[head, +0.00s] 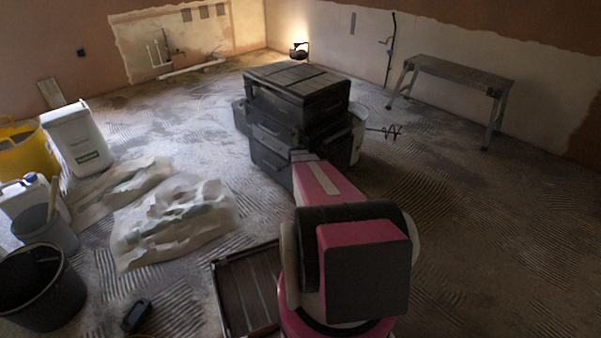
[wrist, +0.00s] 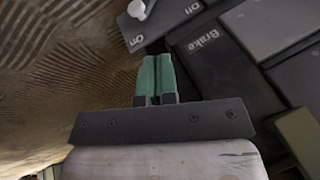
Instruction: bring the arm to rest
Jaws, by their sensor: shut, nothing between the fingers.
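My gripper shows in the wrist view (wrist: 158,82) with its two green fingers side by side and touching, nothing between them. Below and beyond it are dark panels marked Off, On and Brake (wrist: 205,45), with a small white knob (wrist: 140,9); I cannot tell how far off they are. In the head view my pink and black arm (head: 345,240) reaches forward from the bottom, and its far end is hidden.
A stack of black tool boxes (head: 290,115) stands ahead. A metal work platform (head: 455,72) is at the right. Plastic bags (head: 178,222), a white tub (head: 77,140), a yellow bucket (head: 25,150) and a black bucket (head: 40,288) are at the left. The right floor is largely clear.

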